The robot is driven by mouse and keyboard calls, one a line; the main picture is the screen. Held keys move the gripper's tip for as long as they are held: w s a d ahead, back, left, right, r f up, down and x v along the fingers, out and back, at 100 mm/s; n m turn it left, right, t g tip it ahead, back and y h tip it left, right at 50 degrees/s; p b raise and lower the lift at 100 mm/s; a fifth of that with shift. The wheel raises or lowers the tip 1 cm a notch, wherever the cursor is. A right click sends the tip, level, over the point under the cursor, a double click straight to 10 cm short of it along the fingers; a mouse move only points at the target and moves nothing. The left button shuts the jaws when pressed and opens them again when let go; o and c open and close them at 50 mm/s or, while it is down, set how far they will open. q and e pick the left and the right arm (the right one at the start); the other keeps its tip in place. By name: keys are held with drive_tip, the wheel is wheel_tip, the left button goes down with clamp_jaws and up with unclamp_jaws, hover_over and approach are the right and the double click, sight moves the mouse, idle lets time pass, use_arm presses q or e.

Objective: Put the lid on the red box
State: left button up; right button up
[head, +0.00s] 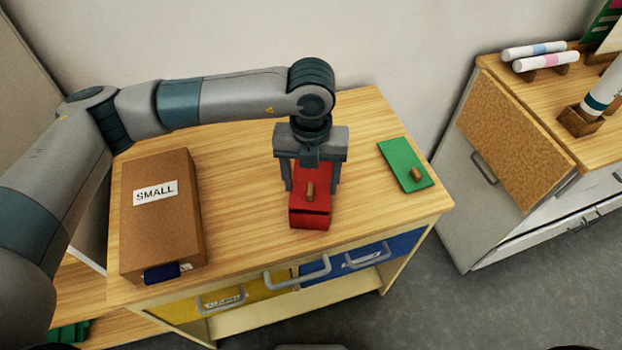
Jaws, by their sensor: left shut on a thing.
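The red box (309,222) stands near the front middle of the wooden tabletop. A flat red lid (321,198) with a wooden knob (310,191) is over its top, with a dark line between lid and box at the front. I cannot tell whether the lid rests fully on the box. My left gripper (312,186) points down from above, its two fingers on either side of the red lid, shut on it. The fingertips are partly hidden. My right gripper is not in view.
A brown carton marked SMALL (160,230) stands on the left of the tabletop (240,240). A green lid with a wooden knob (395,157) lies to the right. Drawers with grey handles (297,275) are below. A second cabinet with markers (540,57) stands at the right.

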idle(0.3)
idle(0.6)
use_arm(q)
drive_tip(key=shift+f+b, duration=0.25)
drive_tip(key=shift+b, duration=0.35)
idle(0.3)
drive_tip(key=shift+f+b, duration=0.2)
drive_tip(key=shift+b, duration=0.3)
idle(0.4)
